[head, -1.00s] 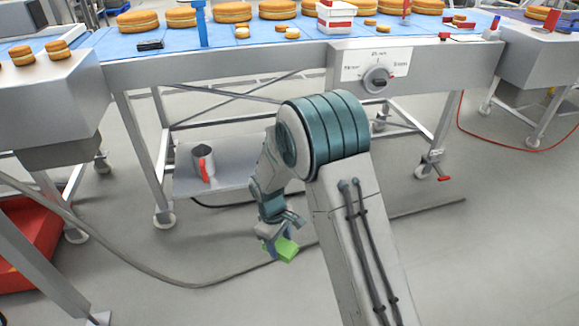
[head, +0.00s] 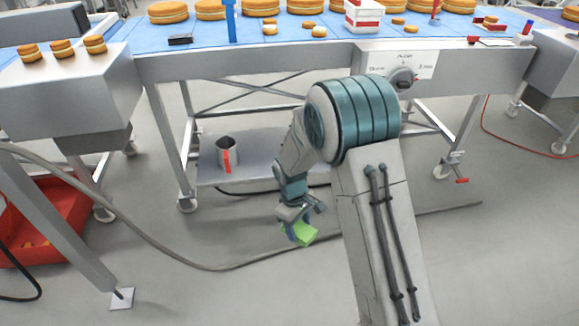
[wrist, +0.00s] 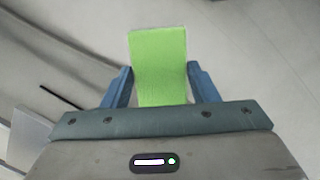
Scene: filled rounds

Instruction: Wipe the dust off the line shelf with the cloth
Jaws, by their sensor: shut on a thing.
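My gripper (head: 297,229) is shut on a green cloth (head: 304,235). The cloth also fills the space between the two blue fingers in the wrist view (wrist: 158,65). The gripper hangs low over the grey floor, in front of the conveyor table and apart from it. The line shelf (head: 262,167) is the low metal shelf under the table, behind and above the gripper in the head view. A metal jug with a red handle (head: 226,153) stands upright on its left part. My arm hides part of the shelf's right side. Dust cannot be made out at this distance.
The table's blue belt (head: 290,28) carries several round cakes. A control dial (head: 402,78) is on its front. A grey hose (head: 190,262) lies across the floor. A red crate (head: 50,225) stands at the left. Table legs flank the shelf.

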